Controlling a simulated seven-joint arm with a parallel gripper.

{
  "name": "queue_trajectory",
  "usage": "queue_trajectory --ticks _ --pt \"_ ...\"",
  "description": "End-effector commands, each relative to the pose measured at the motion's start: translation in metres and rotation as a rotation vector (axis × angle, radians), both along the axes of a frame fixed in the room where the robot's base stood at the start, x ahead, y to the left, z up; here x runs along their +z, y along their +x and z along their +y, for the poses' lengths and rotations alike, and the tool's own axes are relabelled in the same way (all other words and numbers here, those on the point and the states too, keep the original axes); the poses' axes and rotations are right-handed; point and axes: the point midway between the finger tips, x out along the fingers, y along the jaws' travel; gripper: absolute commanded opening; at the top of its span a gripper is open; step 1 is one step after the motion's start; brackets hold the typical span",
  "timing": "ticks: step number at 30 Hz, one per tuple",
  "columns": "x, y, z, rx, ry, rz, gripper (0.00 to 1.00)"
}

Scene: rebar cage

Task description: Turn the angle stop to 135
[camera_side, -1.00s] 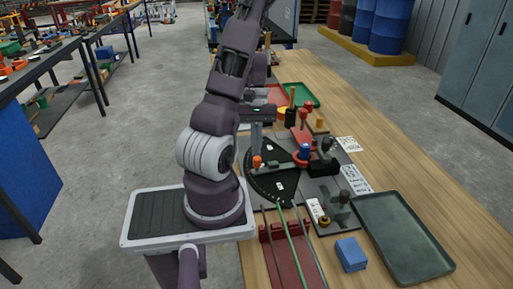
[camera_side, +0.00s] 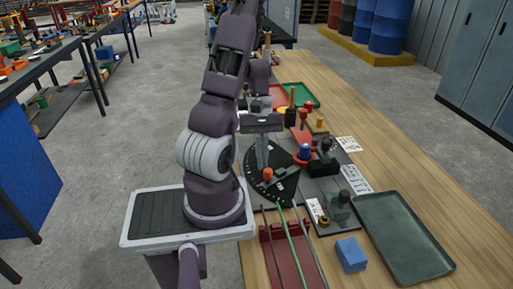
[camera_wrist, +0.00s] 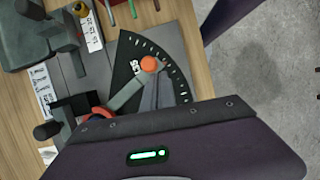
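The angle stop is a grey lever with an orange knob (camera_side: 267,174) over a black, fan-shaped dial plate (camera_side: 262,190) with white marks. In the wrist view the lever (camera_wrist: 127,94) runs up and right to its orange knob (camera_wrist: 148,63), near a white label too small to read surely. My gripper (camera_side: 263,166) reaches down over the dial, its fingertips right by the knob. In the wrist view its narrow fingers (camera_wrist: 160,72) look closed together beside the knob and lever, not around them. Whether they touch is unclear. My gripper body hides part of the dial.
A blue-topped knob (camera_side: 305,148) and a dark clamp block (camera_side: 323,167) stand right of the dial. A red rack (camera_side: 292,262) with rods lies in front. A blue block (camera_side: 351,254) and an empty green-grey tray (camera_side: 405,240) are at the front right.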

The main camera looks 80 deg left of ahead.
Motion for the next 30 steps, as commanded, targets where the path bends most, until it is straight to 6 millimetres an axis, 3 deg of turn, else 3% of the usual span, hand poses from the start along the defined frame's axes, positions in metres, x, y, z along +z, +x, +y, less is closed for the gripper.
queue_trajectory --ticks 12,30 --pt "0.000 0.017 -0.038 -0.002 -0.001 0.000 0.00" --pt "0.000 0.026 -0.050 0.000 -0.001 0.000 0.00"
